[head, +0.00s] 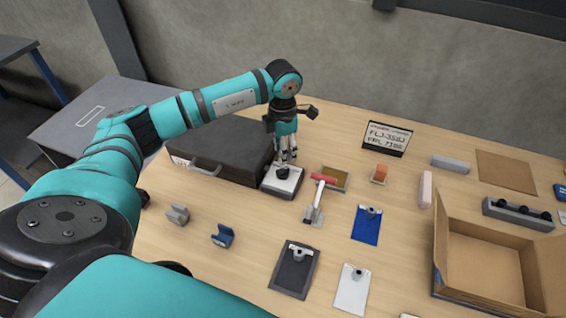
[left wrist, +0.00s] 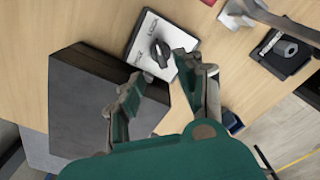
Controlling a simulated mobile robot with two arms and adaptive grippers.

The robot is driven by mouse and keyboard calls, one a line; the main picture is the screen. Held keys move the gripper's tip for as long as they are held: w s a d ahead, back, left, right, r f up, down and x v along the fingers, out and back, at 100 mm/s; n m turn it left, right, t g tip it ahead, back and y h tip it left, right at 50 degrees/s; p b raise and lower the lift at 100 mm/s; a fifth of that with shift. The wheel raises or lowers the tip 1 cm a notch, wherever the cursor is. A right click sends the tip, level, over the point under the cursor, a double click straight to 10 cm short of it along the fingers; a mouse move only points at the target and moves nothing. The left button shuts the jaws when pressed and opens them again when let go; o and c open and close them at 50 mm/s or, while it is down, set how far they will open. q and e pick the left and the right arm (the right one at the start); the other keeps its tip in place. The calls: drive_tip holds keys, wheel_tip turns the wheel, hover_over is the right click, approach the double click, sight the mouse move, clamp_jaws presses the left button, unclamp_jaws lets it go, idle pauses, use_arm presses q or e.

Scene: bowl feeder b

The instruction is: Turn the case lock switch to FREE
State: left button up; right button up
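The lock switch is a small box with a pale top (head: 281,184) and a black knob (head: 283,171), beside the dark case (head: 235,150). In the left wrist view, the black knob (left wrist: 160,52) sits on the white plate (left wrist: 148,32), with small lettering I cannot read for certain. My left gripper (head: 287,157) points down just above the knob. In the left wrist view its fingers (left wrist: 160,74) are apart with nothing between them, and the knob shows just beyond the tips. Whether a finger touches the knob is unclear. My right gripper is not in view.
A red-handled toggle clamp (head: 318,195) stands close right of the switch, with a brown-topped tray (head: 335,179) behind it. The case handle (head: 204,170) faces front. Clipboards (head: 366,224) and an open cardboard box (head: 487,265) lie further right. A sign (head: 388,138) stands behind.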

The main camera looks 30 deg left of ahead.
sight(283, 169)
use_arm(q)
wheel_tip(283, 169, down, 6)
drive_tip(key=shift+s+r+p, duration=0.1)
drive_tip(key=shift+r+p, duration=0.05)
drive_tip(key=shift+p, duration=0.35)
drive_tip(key=shift+f, duration=0.65)
clamp_jaws()
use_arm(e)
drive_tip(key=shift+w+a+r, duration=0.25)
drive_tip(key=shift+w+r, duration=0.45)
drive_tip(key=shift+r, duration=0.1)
